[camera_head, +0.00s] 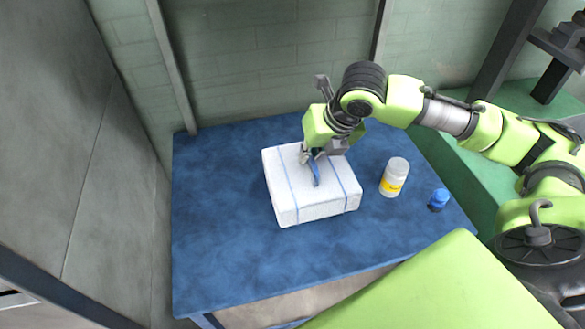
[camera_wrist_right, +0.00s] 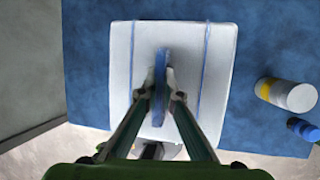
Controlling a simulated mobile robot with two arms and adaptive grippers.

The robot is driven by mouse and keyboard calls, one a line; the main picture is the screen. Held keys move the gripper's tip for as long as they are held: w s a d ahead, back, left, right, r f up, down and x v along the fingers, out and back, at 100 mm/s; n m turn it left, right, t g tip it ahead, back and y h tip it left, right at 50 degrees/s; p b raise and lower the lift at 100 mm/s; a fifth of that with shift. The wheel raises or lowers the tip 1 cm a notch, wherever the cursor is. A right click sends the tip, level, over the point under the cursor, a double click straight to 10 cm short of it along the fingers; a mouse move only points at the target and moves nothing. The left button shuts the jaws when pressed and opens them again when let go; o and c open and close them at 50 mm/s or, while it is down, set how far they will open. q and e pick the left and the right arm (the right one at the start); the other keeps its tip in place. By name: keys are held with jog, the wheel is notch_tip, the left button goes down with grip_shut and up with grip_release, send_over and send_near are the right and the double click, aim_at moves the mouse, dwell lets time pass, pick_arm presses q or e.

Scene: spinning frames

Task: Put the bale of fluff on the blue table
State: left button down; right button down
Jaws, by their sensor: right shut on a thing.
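The bale of fluff (camera_head: 312,208) is a white block with blue straps and a blue handle on its top. It sits on the blue table (camera_head: 225,255), or very close above it; I cannot tell which. My right gripper (camera_head: 312,160) is over the bale's top, shut on the blue handle. In the right wrist view the bale (camera_wrist_right: 122,70) lies under the fingers (camera_wrist_right: 160,92), which close on the handle from both sides. The blue table (camera_wrist_right: 85,60) shows around the bale. My left gripper is not in view.
A white bottle with a yellow label (camera_head: 394,177) stands right of the bale on the table. A small blue-capped item (camera_head: 438,199) stands farther right, near the edge. The table's left part is clear. A wall (camera_head: 270,50) rises behind it. A green surface (camera_head: 440,150) lies to the right.

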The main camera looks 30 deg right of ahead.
aim_at(294, 161)
jog(key=w+f, duration=0.1)
jog(key=w+a+f, duration=0.1)
jog(key=f, duration=0.1)
jog(key=w+a+f, duration=0.1)
jog(key=f, duration=0.1)
jog(key=shift+w+f, duration=0.15)
jog(key=shift+w, duration=0.25)
notch_tip(294, 161, down, 3)
jog(key=shift+w+f+p, duration=0.15)
jog(key=shift+f+p, duration=0.05)
jog(key=shift+p, duration=0.1)
jog(key=c, duration=2.2)
grip_release()
jog(key=shift+c, duration=0.2)
jog(key=shift+r, duration=0.1)
jog(key=shift+s+r, duration=0.2)
jog(key=shift+r, duration=0.15)
jog(key=v, duration=1.1)
jog(key=shift+s, duration=0.15)
